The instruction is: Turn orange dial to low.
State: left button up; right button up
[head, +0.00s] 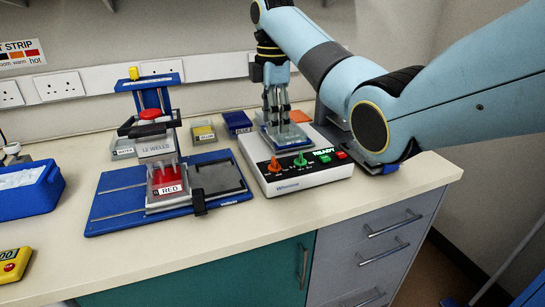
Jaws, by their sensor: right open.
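The orange dial (274,165) stands on the front panel of a white device (300,179), at the left of a green dial (300,159). The dial's setting is too small to read. My right gripper (275,120) points down over the back part of the device, behind the dials, and is open. Its fingers are close above a clear plate (290,137) on the device; I cannot tell whether they touch it. The gripper is apart from the orange dial. My left gripper is out of view.
A green display reading READY (324,151) and a red button (341,155) are on the device's panel. A blue pipetting stand (110,205) with a red plate is at its left. Small labelled boxes (203,131) stand behind.

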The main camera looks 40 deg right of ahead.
aim_at(273, 166)
notch_tip(273, 166, down, 11)
jog(key=shift+r, duration=0.2)
dwell(0.3)
grip_shut()
